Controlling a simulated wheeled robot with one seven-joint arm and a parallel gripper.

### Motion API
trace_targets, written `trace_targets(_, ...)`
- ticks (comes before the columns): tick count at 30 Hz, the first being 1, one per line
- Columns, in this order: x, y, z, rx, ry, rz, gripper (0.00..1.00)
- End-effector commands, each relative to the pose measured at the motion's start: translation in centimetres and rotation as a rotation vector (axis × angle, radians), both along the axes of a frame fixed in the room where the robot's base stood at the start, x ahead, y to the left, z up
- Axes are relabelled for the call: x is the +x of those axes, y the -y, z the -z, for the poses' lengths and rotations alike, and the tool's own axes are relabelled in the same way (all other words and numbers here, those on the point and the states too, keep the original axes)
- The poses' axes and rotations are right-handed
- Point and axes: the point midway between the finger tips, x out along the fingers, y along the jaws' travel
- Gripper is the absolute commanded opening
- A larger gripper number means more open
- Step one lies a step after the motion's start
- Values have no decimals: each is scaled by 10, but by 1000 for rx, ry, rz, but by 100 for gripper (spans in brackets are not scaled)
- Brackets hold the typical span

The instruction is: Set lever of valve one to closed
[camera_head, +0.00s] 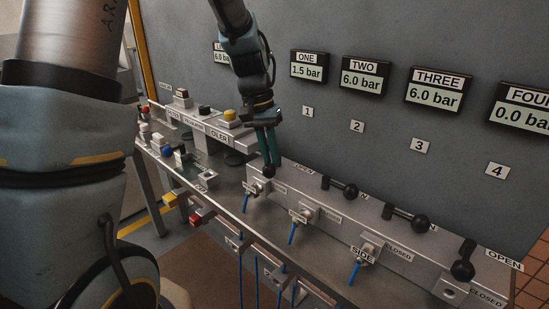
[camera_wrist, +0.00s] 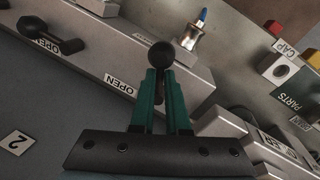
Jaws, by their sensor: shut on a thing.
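My gripper (camera_head: 268,160) has teal fingers reaching down to the valve one lever at the left end of the grey valve block. Its black ball knob (camera_head: 268,171) shows at the fingertips. In the wrist view my gripper (camera_wrist: 160,76) is shut on the lever, with the knob (camera_wrist: 160,53) just beyond the fingertips. Most of the lever's bar is hidden by the fingers. An OPEN label (camera_wrist: 121,83) is beside it. The display marked ONE (camera_head: 309,67) reads 1.5 bar.
Levers two (camera_head: 340,187), three (camera_head: 405,217) and four (camera_head: 463,262) stand along the block to the right. Displays TWO and THREE read 6.0 bar; FOUR reads 0.0 bar. A panel with buttons and a yellow knob (camera_head: 230,115) is close on the left. The grey wall is behind.

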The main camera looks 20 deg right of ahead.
Motion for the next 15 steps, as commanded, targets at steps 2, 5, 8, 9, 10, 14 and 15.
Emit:
trace_targets(2, 2, -3, 0, 2, -2, 65, 0)
trace_targets(5, 5, -4, 0, 1, -3, 144, 0)
trace_targets(8, 7, -6, 0, 2, -2, 217, 0)
trace_targets(9, 7, -6, 0, 1, -3, 241, 0)
trace_targets(10, 8, -6, 0, 1, -3, 258, 0)
trace_targets(14, 10, -7, 0, 2, -2, 323, 0)
trace_targets(15, 11, -8, 0, 1, -1, 338, 0)
